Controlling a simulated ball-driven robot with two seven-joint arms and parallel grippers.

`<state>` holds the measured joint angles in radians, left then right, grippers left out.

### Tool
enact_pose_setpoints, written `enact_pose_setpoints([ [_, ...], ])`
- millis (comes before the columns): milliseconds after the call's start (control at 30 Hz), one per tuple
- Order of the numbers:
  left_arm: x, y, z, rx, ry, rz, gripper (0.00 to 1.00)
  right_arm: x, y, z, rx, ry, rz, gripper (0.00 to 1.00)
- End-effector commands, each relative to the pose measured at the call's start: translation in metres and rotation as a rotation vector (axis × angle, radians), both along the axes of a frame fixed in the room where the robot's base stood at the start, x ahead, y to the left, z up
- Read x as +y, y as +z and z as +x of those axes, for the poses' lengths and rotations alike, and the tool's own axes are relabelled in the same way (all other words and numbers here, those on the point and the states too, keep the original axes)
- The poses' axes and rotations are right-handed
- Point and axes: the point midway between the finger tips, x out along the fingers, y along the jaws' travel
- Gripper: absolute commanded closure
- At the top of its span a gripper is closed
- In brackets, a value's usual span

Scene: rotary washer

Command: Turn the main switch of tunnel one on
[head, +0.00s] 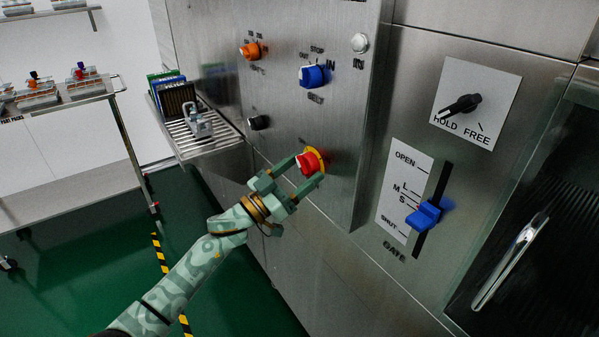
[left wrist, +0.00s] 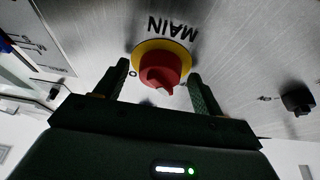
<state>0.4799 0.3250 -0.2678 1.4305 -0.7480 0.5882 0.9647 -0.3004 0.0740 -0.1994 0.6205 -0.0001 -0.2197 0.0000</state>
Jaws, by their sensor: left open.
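The main switch is a red knob (head: 309,161) on a yellow round plate on the steel panel. In the left wrist view the red knob (left wrist: 160,70) sits below the word MAIN, with a "0" mark at its left. My left gripper (head: 307,170) is open, with one finger on each side of the red knob. In the left wrist view the fingers of my left gripper (left wrist: 156,82) flank the knob with small gaps showing. I cannot tell how deep the fingertips reach along it. My right gripper is not in view.
On the panel are a black knob (head: 259,122), an orange knob (head: 250,50), a blue knob (head: 313,76) and a white button (head: 359,43). To the right are a black HOLD/FREE handle (head: 460,105) and a blue gate lever (head: 425,215). A rack shelf (head: 205,148) juts out left.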

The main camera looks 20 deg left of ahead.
Motion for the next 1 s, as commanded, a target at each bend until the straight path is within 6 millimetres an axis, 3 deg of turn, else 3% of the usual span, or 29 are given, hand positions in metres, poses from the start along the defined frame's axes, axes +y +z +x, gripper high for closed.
enact_pose_setpoints([
  [67,0.0001,-0.0001,-0.0001,0.0,0.0,0.0,0.31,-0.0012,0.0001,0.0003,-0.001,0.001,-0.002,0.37],
  [233,0.0003,-0.0001,-0.0003,0.0,0.0,0.0,0.73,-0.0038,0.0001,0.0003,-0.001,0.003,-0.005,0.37],
  [267,0.0003,-0.0001,-0.0003,0.001,0.0,-0.001,0.75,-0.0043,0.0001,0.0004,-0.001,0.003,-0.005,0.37],
  [667,0.0013,-0.0011,0.0001,-0.035,0.0,0.045,0.75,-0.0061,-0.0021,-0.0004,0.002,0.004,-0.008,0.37],
  [1000,0.0039,-0.0011,0.0021,-0.189,0.0,0.243,0.75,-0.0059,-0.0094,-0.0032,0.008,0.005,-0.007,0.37],
])
